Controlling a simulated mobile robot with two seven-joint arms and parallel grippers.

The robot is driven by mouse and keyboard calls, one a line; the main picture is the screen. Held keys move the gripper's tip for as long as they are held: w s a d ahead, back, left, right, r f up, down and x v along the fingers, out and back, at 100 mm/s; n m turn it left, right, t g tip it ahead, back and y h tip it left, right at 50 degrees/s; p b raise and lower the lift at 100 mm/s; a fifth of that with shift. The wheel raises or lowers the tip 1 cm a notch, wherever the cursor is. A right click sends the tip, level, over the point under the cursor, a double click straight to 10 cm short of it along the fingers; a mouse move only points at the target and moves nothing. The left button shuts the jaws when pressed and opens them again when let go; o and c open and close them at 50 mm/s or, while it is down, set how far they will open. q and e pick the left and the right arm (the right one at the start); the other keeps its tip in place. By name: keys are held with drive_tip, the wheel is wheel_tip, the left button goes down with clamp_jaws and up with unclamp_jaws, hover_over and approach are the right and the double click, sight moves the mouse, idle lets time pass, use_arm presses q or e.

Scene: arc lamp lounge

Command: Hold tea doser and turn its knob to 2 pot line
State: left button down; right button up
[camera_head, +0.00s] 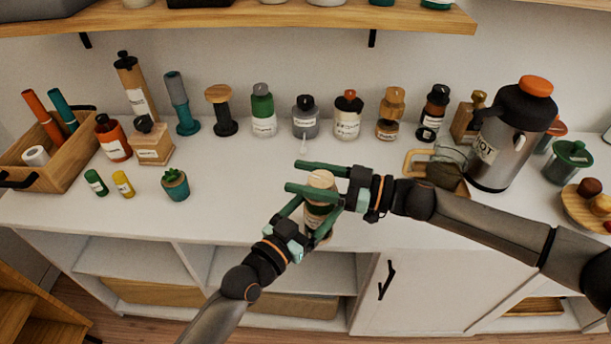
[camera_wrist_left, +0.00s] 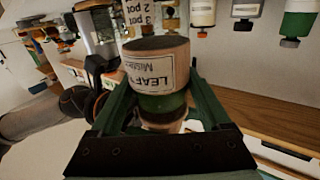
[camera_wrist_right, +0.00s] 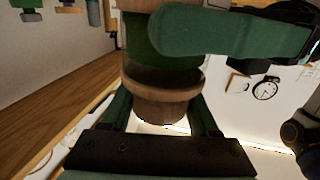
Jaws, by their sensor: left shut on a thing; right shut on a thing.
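The tea doser (camera_head: 317,214) is held upright near the counter's front edge, with a wooden top knob (camera_head: 321,179) and a pale label. My left gripper (camera_head: 314,210) is shut on its body from the front. My right gripper (camera_head: 308,178) is shut around the wooden knob from the right. In the left wrist view the doser (camera_wrist_left: 155,72) shows an upside-down "LEAF" label, a green band and small pot-line text at the top edge, partly cut off. In the right wrist view the knob (camera_wrist_right: 165,105) sits between my fingers. I cannot tell which line the knob points to.
A row of jars, including a green one (camera_head: 263,113), stands along the wall. A wooden crate (camera_head: 65,171) and a small plant (camera_head: 175,183) are left.

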drive_tip(key=shift+t, duration=0.3)
drive_tip(key=m+t+h, duration=0.1)
drive_tip(key=m+t, duration=0.1)
drive_tip(key=m+t+h, duration=0.2)
drive_tip(key=t, duration=0.1)
drive_tip(key=w+m+t+h, duration=0.1)
drive_tip(key=m+t, duration=0.1)
drive_tip(key=t, duration=0.1)
drive_tip(key=shift+d+m+h, duration=0.15)
drive_tip(key=shift+m+h, duration=0.15)
drive_tip(key=shift+h, duration=0.1)
drive_tip(key=shift+w+d+r+m+t+h, duration=0.1)
drive_tip(key=shift+w+d+m+t+h, duration=0.05)
drive_tip(key=shift+m+t+h, duration=0.5)
drive_tip(key=shift+w+d+m+t+h, duration=0.15)
drive_tip(key=shift+m+t+h, duration=0.35)
drive_tip(key=shift+h, duration=0.3)
drive_tip(key=shift+w+d+r+m+t+h, duration=0.1)
drive_tip(key=shift+d+m+t+h, duration=0.05)
drive_tip(key=shift+m+t+h, duration=0.5)
drive_tip(key=shift+d+h, duration=0.1)
drive_tip(key=shift+h, duration=0.3)
drive_tip(key=shift+w+d+f, duration=0.1)
drive_tip(key=shift+w, duration=0.05)
drive_tip(key=o, duration=1.4)
drive_tip(key=shift+f, duration=0.1)
wheel_tip(320, 180, up, 10)
